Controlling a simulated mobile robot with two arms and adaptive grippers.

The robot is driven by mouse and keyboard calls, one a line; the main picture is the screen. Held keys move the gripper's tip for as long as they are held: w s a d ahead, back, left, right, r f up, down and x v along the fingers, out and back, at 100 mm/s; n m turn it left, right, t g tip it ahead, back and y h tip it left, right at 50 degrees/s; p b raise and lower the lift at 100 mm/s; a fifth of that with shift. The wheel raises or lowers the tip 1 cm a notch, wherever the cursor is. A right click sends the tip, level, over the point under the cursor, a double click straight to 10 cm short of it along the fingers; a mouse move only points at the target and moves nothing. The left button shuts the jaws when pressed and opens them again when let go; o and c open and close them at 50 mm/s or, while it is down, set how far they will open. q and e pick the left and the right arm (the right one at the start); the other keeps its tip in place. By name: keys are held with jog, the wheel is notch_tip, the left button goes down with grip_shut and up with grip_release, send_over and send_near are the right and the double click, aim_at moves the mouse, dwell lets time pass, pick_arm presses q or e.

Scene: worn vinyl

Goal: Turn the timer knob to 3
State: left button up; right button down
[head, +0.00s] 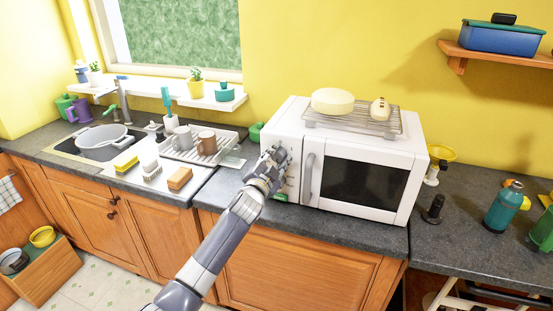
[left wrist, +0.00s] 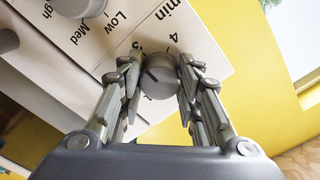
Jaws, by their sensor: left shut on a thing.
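The white microwave (head: 310,112) stands on the dark counter with its control panel on the left of its door. My left gripper (head: 268,165) is at this panel and covers the timer knob in the head view. In the left wrist view, the fingers of my left gripper (left wrist: 157,80) are shut on the round grey timer knob (left wrist: 156,70), one on each side. A dark pointer line shows on its face. The printed "min" and a "4" are readable beside it; other marks are partly hidden by the fingers. My right gripper is not in view.
A second grey knob (left wrist: 78,6), with Low, Med and High marks, sits close by on the panel. A wire rack (head: 350,118) with pale items lies on the microwave. A dish rack (head: 190,155) with mugs stands to the left.

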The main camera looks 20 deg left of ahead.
pick_arm(q)
jog(key=o, duration=1)
jog(key=shift+o, duration=0.2)
jog(key=shift+s, duration=0.1)
jog(key=s, duration=1.1)
jog(key=shift+s+a, duration=0.2)
jog(key=shift+s, duration=0.2)
